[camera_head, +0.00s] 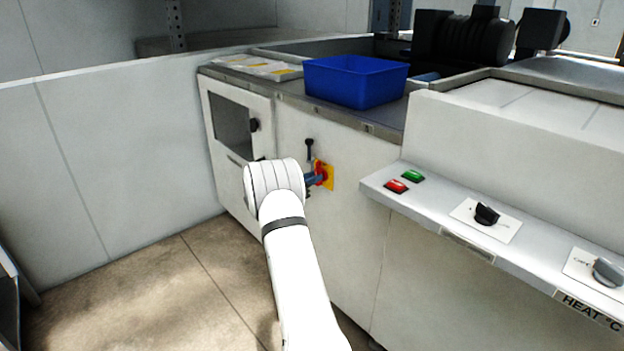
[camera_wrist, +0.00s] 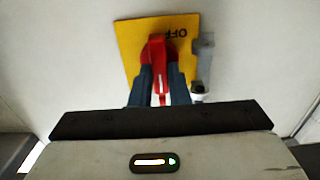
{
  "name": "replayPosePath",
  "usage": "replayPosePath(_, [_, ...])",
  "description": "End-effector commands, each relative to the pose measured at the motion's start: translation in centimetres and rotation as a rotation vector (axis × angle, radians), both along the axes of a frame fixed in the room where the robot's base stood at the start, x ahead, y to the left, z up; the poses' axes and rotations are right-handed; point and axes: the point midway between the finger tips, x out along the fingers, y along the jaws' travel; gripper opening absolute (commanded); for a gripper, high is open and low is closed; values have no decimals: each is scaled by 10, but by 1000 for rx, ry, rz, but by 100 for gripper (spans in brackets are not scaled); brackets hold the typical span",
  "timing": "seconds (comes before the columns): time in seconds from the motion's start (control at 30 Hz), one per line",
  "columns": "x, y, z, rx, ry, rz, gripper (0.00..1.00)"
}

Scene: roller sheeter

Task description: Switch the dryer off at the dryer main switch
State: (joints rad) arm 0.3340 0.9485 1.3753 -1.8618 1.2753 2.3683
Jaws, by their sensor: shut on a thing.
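The dryer main switch is a red rotary handle (camera_head: 319,171) on a yellow plate (camera_head: 328,177), on the white front panel of the machine below the blue bin. In the wrist view the red handle (camera_wrist: 158,62) stands in front of the yellow plate (camera_wrist: 130,45), and the word OFF shows upside down near the plate's edge. My gripper (camera_wrist: 160,82) is shut on the red handle, one finger on each side. In the head view my gripper (camera_head: 313,179) is partly hidden behind my wrist. A grey piece (camera_wrist: 205,62) sits at the plate's right edge.
A small black lever (camera_head: 309,148) is on the panel just above the switch. A windowed door (camera_head: 232,125) is to the left. A blue bin (camera_head: 356,82) stands on top. A control ledge with red (camera_head: 396,187) and green (camera_head: 413,175) buttons juts out at right.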

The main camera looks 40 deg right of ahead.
Motion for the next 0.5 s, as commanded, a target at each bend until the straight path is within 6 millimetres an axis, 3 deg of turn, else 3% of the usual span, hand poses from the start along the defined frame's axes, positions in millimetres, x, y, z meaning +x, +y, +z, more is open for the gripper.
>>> replayPosePath(0.27, [1, -1, -4, -3, 47, 1, 0])
replayPosePath(0.5, [2, -1, -6, -15, 190, 1, 0])
